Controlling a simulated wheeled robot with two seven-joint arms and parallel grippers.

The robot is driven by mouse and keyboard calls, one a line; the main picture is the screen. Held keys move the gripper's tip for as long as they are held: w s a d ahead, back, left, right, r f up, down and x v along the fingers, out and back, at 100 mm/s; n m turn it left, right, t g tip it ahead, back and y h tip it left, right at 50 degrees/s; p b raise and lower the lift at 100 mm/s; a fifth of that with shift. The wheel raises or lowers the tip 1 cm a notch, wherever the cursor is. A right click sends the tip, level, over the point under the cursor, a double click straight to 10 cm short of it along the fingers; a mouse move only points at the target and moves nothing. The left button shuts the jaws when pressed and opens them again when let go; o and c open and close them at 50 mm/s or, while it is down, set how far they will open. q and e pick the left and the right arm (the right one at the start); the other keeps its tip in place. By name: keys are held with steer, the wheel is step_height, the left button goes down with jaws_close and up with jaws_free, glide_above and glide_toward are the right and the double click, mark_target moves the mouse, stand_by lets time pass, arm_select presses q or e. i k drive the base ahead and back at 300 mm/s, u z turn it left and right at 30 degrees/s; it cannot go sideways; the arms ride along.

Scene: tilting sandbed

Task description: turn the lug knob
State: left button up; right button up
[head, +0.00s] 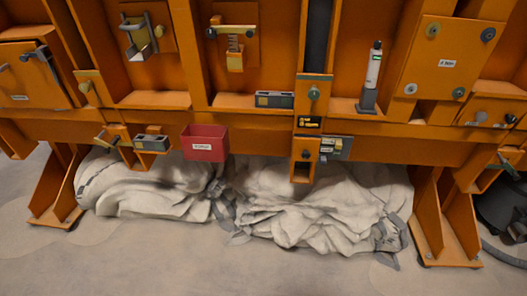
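No part carries a readable name that marks it as the lug knob, so I cannot tell which it is. A grey-green round knob (313,94) sits on the tan plate of the middle post. A smaller knob (86,87) sits on a tan lug at the left post. A dark knob (481,116) is on the sloped box at the right. A square panel (441,62) at the upper right has round knobs at its corners, one at its lower left (411,89). Neither of my grippers is in view.
A red bin (205,143) hangs on the front beam. A grey bottle-like tube (372,78) stands on the ledge. Crumpled pale sacks (310,205) lie under the orange frame between its splayed feet (447,232). The floor in front is clear.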

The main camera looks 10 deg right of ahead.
mark_target(305, 155)
steer(key=u, duration=0.45)
steer(key=i, duration=1.15)
steer(key=z, duration=0.5)
